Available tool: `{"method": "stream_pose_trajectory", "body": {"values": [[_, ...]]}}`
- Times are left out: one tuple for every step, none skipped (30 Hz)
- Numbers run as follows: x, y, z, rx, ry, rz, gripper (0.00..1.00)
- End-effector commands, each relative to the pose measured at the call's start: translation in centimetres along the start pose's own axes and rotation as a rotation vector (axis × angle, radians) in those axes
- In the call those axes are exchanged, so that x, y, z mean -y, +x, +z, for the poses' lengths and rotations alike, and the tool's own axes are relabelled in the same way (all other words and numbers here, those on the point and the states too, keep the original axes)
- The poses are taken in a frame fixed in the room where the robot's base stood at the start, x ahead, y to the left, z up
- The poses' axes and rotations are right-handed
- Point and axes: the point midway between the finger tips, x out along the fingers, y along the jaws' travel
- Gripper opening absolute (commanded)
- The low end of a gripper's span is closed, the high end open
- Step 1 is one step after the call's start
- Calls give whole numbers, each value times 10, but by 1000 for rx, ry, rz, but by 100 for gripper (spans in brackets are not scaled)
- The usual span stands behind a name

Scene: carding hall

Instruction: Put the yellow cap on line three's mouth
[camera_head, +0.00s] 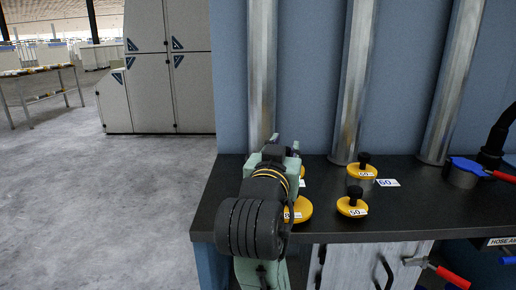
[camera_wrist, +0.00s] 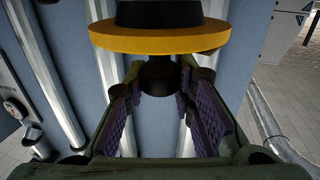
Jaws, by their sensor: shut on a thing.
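My gripper (camera_head: 284,147) is above the left part of the dark counter, seen from behind. In the wrist view my gripper (camera_wrist: 158,78) is shut on the black knob of a yellow cap (camera_wrist: 160,38). Its yellow disc lies just beyond the fingertips, with a wider black part on its far side. In the head view a bit of yellow with a white label (camera_head: 302,171) shows beside my gripper; I cannot tell whether it is the held cap. No mouth can be identified as line three's; my arm hides part of the counter.
Yellow caps with black knobs stand on the counter: one at the front (camera_head: 352,207), one partly behind my arm (camera_head: 301,211), and one on a metal mouth (camera_head: 362,170) by a "60" tag. A blue-lidded mouth (camera_head: 466,168) is at right. Vertical pipes (camera_head: 355,75) rise behind.

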Motion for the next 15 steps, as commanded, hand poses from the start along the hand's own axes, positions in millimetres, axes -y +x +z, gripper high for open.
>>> {"method": "stream_pose_trajectory", "body": {"values": [[9, 12, 3, 4, -3, -2, 0], [14, 19, 4, 4, -3, -1, 0], [20, 28, 4, 4, -3, -2, 0], [24, 35, 6, 4, -3, -2, 0], [29, 41, 6, 3, -3, -1, 0], [35, 50, 6, 2, -3, -1, 0], [40, 57, 7, 3, -3, -1, 0], [44, 63, 7, 2, -3, -1, 0], [49, 71, 8, 1, -2, -2, 0], [53, 76, 9, 1, -3, -1, 0], [56, 81, 9, 0, -3, -1, 0], [60, 86, 10, 0, -1, -1, 0], [62, 90, 10, -1, -2, -1, 0], [65, 93, 10, -1, -2, -2, 0], [67, 96, 11, -1, -1, -2, 0]]}}
